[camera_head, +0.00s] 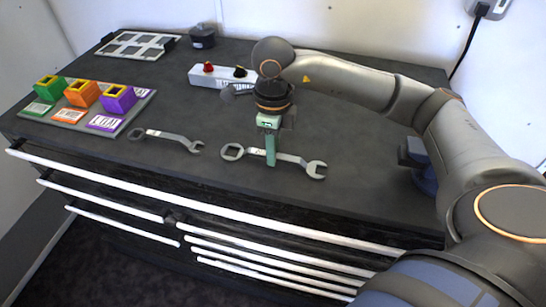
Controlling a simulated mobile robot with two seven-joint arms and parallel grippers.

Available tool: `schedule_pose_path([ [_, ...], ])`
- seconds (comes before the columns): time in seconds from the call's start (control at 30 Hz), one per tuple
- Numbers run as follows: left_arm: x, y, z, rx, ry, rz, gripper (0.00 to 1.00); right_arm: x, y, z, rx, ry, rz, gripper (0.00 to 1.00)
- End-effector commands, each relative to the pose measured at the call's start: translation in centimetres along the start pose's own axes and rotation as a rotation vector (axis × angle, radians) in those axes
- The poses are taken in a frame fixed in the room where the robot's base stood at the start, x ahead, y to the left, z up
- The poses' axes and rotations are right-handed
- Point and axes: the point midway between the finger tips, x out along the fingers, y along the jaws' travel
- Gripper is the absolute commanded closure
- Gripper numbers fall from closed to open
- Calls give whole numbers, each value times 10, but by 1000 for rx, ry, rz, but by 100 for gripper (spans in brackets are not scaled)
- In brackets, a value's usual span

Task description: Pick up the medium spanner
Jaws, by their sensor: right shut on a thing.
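Two grey metal spanners lie on the dark bench top near its front edge, each with a ring end at left and an open jaw at right. The longer spanner (296,160) is at the centre; the shorter spanner (168,137) is to its left. No size mark can be read. My right gripper (271,158) points down with its green fingers shut around the middle of the longer spanner's handle. That spanner seems to be at or close to the bench surface; a small gap cannot be told. My left gripper is not in view.
A tray (66,116) with green (50,88), orange (82,93) and purple (117,98) boxes stands at left. A white block with a red knob (208,72) is behind my gripper. A dark blue object (420,166) is at right. White drawer handles (200,203) run below the front edge.

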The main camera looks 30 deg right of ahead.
Motion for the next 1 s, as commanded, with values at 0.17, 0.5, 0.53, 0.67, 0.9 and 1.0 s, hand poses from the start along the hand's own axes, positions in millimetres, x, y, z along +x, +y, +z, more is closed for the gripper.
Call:
schedule_pose_path([
  [0.17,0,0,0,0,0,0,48,0,0,0,0,0,0,100],
  [0.5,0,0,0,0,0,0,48,-1,0,0,0,-2,0,100],
  [0.53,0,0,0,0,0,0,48,-1,0,0,0,-2,0,100],
  [0.67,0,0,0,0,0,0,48,-3,0,0,0,-2,-1,100],
  [0.9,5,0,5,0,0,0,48,-31,-1,2,0,-8,-4,100],
  [1.0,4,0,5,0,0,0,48,-54,18,7,-9,-9,-4,100],
])
